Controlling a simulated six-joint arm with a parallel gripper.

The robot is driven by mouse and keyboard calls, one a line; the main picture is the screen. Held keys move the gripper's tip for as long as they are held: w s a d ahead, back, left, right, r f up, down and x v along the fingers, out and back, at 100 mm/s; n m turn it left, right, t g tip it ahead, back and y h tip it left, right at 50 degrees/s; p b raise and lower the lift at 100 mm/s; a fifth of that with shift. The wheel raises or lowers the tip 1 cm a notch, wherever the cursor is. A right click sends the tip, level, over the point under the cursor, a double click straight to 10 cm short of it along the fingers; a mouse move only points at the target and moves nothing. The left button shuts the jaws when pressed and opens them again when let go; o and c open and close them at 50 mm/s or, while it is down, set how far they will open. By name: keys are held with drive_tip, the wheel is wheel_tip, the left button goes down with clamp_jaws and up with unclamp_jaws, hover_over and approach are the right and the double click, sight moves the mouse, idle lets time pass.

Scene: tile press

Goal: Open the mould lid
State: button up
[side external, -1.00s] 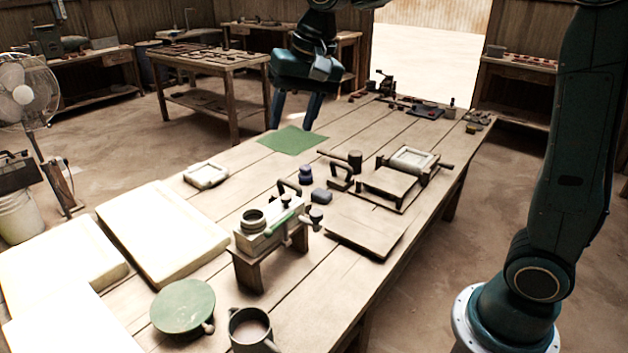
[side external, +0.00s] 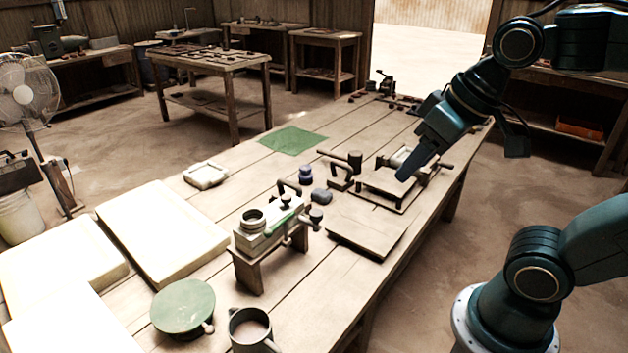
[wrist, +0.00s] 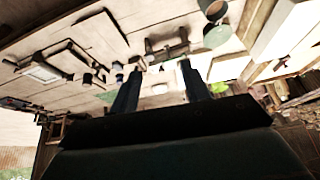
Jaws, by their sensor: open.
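The mould stands on the right part of the long table in the side view. It has a flat brown plate (side external: 381,184) at its front and a pale framed part (side external: 398,160) behind, partly hidden by my gripper. I cannot tell surely which part is the lid. The pale framed part also shows at the left of the wrist view (wrist: 42,73). My gripper (side external: 403,177) is open, tilted down to the left, and overlaps the mould in the side view. Its height above the mould is unclear. In the wrist view nothing shows between its fingers (wrist: 160,75).
A loose board (side external: 365,226) lies in front of the mould. A small handled tool (side external: 341,182) and a dark round-topped pot (side external: 306,175) stand left of it. A clamp-like press (side external: 268,230) stands nearer. A green sheet (side external: 293,140) lies on clear table farther back.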

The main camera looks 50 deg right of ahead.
drive_tip(key=shift+s+d+f+n, duration=0.15)
drive_tip(key=shift+s+f, duration=0.3)
drive_tip(key=shift+s, duration=0.2)
drive_tip(key=shift+s+d+f+n, duration=0.15)
drive_tip(key=shift+s+f, duration=0.25)
drive_tip(key=shift+s, duration=0.25)
drive_tip(key=shift+w, duration=0.2)
drive_tip(key=c, duration=0.9)
drive_tip(key=shift+w+a+r, duration=0.1)
drive_tip(key=shift+w+r, duration=0.05)
drive_tip(key=shift+w, duration=0.15)
clamp_jaws()
drive_tip(key=w+a+f+m, duration=0.1)
drive_tip(key=w+f+m, duration=0.2)
drive_tip(key=w, duration=0.7)
drive_tip(key=w+a+f+m+y, duration=0.1)
drive_tip(key=w+m, duration=0.4)
drive_tip(key=w, duration=0.5)
drive_tip(key=w+a+f+m+g, duration=0.1)
drive_tip(key=w+a+f+m, duration=0.2)
drive_tip(key=w, duration=0.7)
wheel_tip(320, 180, down, 3)
drive_tip(key=shift+w+f+m+y, duration=0.1)
drive_tip(key=shift+w+m+y, duration=0.2)
drive_tip(key=shift+m, duration=0.8)
